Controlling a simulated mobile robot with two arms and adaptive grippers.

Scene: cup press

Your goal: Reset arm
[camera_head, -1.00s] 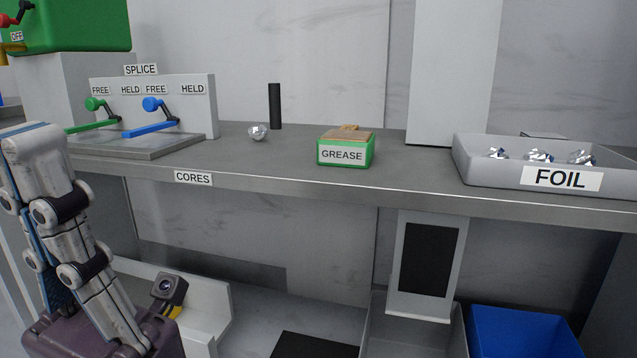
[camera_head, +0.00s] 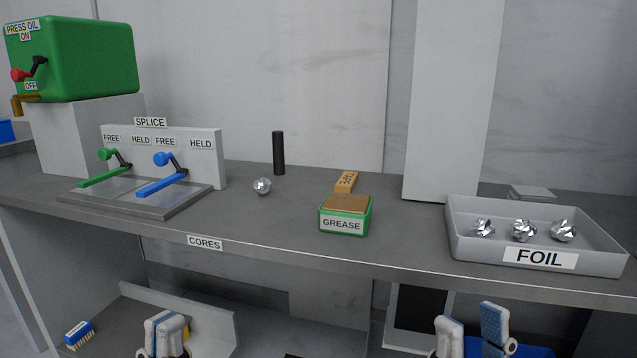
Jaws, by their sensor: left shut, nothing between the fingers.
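My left gripper (camera_head: 166,335) shows at the bottom edge, left of centre, in front of and below the counter. Its fingers are together with nothing between them. My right gripper (camera_head: 473,332) shows at the bottom edge, right of centre, also below the counter. Its two fingers stand apart with no object visible between them. Both arms are mostly cut off by the bottom of the view.
The counter holds the splice stand (camera_head: 210,158) with green and blue levers, a foil ball (camera_head: 262,186), a black rod (camera_head: 279,153), the grease box (camera_head: 342,224) and the foil tray (camera_head: 457,238). A green press oil box (camera_head: 95,60) stands at left.

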